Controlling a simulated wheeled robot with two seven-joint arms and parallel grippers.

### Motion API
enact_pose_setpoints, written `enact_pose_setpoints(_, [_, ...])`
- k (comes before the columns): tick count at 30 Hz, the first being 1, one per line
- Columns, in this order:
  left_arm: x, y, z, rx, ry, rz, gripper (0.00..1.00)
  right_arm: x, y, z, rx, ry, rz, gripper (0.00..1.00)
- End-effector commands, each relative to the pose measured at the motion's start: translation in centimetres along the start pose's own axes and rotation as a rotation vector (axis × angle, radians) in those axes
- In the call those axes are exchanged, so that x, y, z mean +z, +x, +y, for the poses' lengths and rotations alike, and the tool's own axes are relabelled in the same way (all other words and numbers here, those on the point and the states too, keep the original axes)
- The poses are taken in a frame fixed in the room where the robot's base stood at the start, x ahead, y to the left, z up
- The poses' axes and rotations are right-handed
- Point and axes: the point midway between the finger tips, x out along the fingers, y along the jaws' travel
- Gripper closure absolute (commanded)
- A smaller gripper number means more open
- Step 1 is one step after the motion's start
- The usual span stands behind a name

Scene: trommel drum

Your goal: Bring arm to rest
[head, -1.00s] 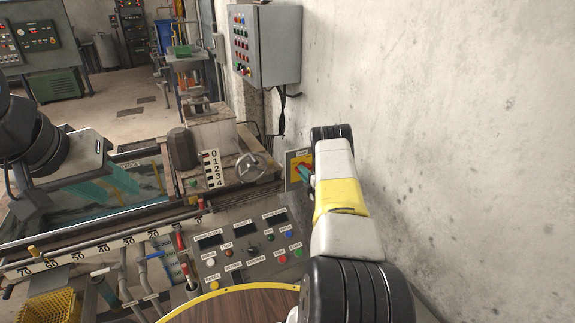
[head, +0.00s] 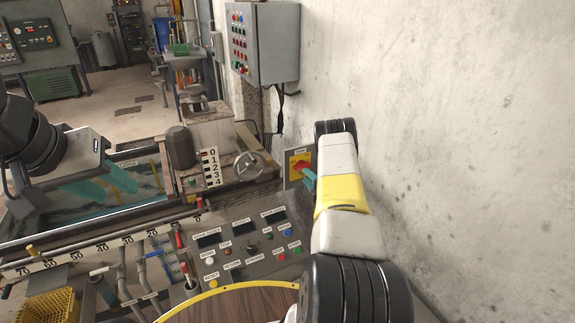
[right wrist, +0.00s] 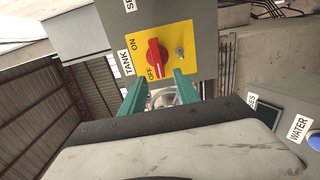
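My right gripper (head: 309,180) is in front of the yellow TANK switch plate (head: 299,163) at the wall, apart from it. In the right wrist view its two teal fingers (right wrist: 158,90) stand apart with nothing between them. The red rotary knob (right wrist: 157,57) sits beyond the fingertips, its lower end beside the OFF label. My right arm (head: 342,190) reaches forward along the wall. My left gripper (head: 100,187) hangs over the water trough at the left, its teal fingers apart and empty.
A sloped control panel (head: 245,245) with buttons and displays lies below the switch. A handwheel (head: 249,166) is left of the switch. The concrete wall (head: 470,120) is close on the right. A round wooden top (head: 235,306) with a yellow rim is at the front.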

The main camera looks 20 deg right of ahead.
Motion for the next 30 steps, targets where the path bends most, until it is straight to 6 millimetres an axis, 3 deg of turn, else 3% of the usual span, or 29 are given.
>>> enact_pose_setpoints(7, [0.0,0.0,0.0,0.000,0.000,0.000,0.60,0.0,-2.2,0.0,0.001,-0.001,0.000,0.63])
enact_pose_setpoints(21, [0.0,0.0,0.0,0.000,0.000,0.000,0.60,0.1,-2.0,0.3,-0.001,0.002,-0.003,0.63])
enact_pose_setpoints(26, [0.0,0.0,0.0,0.000,0.000,0.000,0.60,0.9,-0.3,3.4,-0.029,0.045,-0.042,0.63])
enact_pose_setpoints(30, [0.0,0.0,0.0,0.000,0.000,0.000,0.60,1.9,1.9,8.6,-0.081,0.140,-0.116,0.63])
